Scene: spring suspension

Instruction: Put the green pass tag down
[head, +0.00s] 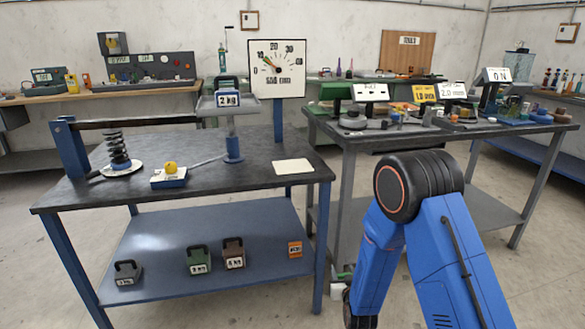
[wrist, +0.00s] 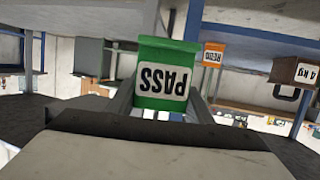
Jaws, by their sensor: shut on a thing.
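The green pass tag (wrist: 168,65) is in the wrist view, its white label reading PASS upside down. My gripper (wrist: 165,103) is shut on it, with grey fingers at both sides of the tag. In the head view my gripper is low, beside the front right leg of the blue bench, largely hidden by my own arm. A small green patch there (head: 346,268) looks like the tag, but it is too small to read.
The blue bench's lower shelf (head: 200,240) holds an orange tag (head: 295,249) and several weights, including a brown one (head: 233,253). The dark bench top (head: 250,180) carries a white card (head: 293,166), a spring (head: 117,150) and a scale pan. A grey table (head: 340,140) stands right.

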